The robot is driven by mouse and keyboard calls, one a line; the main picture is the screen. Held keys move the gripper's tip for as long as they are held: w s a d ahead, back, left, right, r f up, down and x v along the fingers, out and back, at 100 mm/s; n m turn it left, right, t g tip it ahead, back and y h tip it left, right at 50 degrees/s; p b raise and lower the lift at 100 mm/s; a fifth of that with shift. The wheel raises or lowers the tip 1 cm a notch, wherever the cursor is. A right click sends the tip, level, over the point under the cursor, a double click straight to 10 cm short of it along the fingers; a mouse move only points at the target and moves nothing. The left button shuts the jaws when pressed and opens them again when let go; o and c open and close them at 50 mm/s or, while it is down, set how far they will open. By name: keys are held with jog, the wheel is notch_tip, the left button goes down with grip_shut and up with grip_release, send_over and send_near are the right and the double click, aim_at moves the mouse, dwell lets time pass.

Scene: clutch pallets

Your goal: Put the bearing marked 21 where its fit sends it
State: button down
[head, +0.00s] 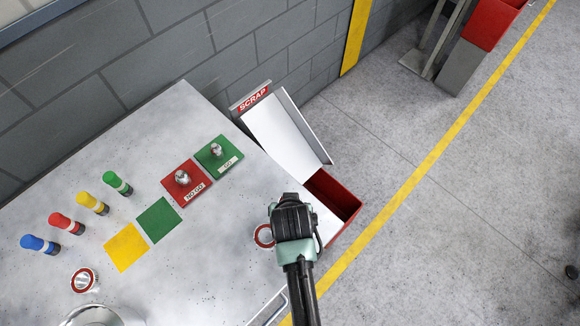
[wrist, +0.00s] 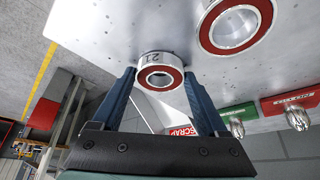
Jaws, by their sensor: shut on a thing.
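The bearing marked 21 (wrist: 141,61) is a steel ring with a red face, between the two fingertips of my gripper (wrist: 158,82) in the wrist view. My gripper is shut on it; I cannot tell whether it touches the bench. In the head view my gripper (head: 292,220) is over the right end of the bench and hides its fingertips. A second red-faced bearing (wrist: 265,20) lies close by. A red ring (head: 263,236) shows beside my gripper in the head view. The NO GO gauge (head: 182,177) and GO gauge (head: 216,150) stand on red and green plates.
A red scrap bin (head: 337,194) with a SCRAP sign (head: 253,98) is at the bench's right end. Yellow (head: 126,247) and green (head: 158,219) squares mark the bench. Several coloured-capped markers (head: 92,203) and another bearing (head: 84,280) are at left.

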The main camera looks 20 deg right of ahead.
jog(key=shift+f, duration=0.15)
grip_release()
jog(key=v, duration=1.2)
jog(key=shift+r, duration=0.2)
